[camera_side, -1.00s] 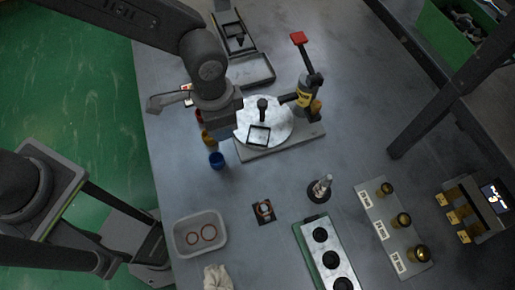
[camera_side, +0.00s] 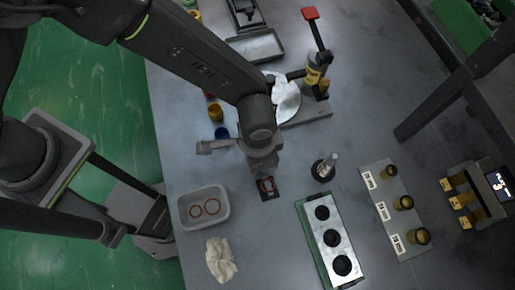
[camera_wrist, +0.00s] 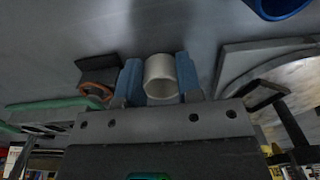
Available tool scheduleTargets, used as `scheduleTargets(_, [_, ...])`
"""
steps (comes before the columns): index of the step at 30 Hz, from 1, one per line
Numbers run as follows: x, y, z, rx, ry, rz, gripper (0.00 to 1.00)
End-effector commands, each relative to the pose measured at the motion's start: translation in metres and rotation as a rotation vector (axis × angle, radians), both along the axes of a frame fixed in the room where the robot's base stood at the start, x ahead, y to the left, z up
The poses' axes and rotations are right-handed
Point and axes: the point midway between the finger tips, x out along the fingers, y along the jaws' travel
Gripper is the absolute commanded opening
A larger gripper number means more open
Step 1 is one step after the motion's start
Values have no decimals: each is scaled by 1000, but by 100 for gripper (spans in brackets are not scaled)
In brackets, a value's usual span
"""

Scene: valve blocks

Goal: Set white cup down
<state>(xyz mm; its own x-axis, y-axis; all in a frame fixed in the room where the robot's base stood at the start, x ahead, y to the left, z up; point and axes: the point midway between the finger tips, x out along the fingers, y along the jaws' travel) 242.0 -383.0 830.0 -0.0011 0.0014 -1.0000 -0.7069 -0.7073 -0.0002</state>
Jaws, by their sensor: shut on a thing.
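The white cup (camera_wrist: 160,77) shows in the wrist view as a short, open-ended cylinder between the two blue finger pads of my gripper (camera_wrist: 159,80). My gripper is shut on it. In the side view my gripper (camera_side: 263,168) points down over the table, just behind a small black pad with an orange ring (camera_side: 267,188). The cup is hidden under the gripper in that view. I cannot tell whether the cup touches the table. The black pad (camera_wrist: 98,68) also shows left of the cup in the wrist view.
A blue cup (camera_side: 222,133) and a yellow cup (camera_side: 215,112) stand behind my gripper. A grey bin (camera_side: 203,208) and a cloth (camera_side: 221,260) lie front left. A metal-tipped stand (camera_side: 325,168) and a valve block (camera_side: 331,240) are to the right. The round plate (camera_side: 287,100) is behind.

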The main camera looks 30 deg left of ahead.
Motion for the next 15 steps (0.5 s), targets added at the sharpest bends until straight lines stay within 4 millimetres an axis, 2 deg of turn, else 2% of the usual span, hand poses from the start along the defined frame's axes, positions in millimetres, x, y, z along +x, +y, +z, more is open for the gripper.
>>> scheduleTargets(10, [0,0,-3,0,0,0,11])
scheduleTargets(11, [0,0,-3,-1,-1,0,35])
scheduleTargets(15, [0,0,-3,-1,-1,0,48])
